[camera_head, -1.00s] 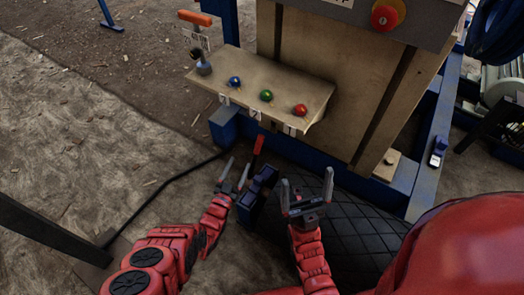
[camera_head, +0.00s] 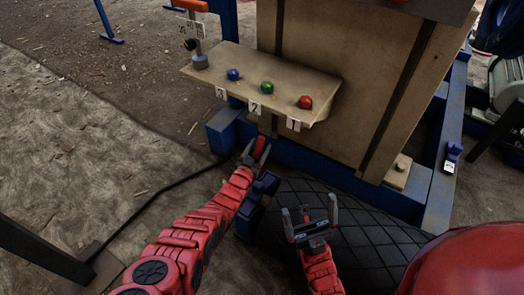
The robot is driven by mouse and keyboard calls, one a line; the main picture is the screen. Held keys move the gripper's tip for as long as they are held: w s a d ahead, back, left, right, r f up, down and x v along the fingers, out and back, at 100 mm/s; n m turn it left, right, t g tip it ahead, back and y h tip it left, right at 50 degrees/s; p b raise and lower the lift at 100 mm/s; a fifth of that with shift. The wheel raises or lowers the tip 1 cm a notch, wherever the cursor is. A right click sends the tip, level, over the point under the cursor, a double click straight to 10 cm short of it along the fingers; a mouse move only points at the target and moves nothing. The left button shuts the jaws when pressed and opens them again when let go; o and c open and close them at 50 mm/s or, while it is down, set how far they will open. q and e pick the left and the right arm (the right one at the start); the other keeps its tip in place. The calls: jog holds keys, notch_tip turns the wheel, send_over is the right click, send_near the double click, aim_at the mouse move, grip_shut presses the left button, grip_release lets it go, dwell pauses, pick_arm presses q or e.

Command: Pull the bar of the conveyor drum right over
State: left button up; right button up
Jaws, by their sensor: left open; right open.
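A short bar with a red grip (camera_head: 260,146) rises from a dark blue block (camera_head: 258,196) in front of the machine. I cannot tell for sure that it is the conveyor drum's bar. My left gripper (camera_head: 256,153) is open, with its fingers on either side of the red grip; whether they touch it is not clear. The bar's lower part is mostly hidden by the gripper. My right gripper (camera_head: 310,206) is open and empty, above the dark ribbed mat, to the right of the blue block.
A sloping panel (camera_head: 225,93) holds blue, green and red buttons and a small lever (camera_head: 198,60). A blue frame (camera_head: 440,190) borders the machine at right. A drum-like roller (camera_head: 505,85) stands at far right. A black cable (camera_head: 160,190) crosses the ground.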

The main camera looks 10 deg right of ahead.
pick_arm(q)
jog(key=shift+b+x, duration=0.9)
jog(key=shift+x, duration=0.3)
grip_shut()
dwell(0.6)
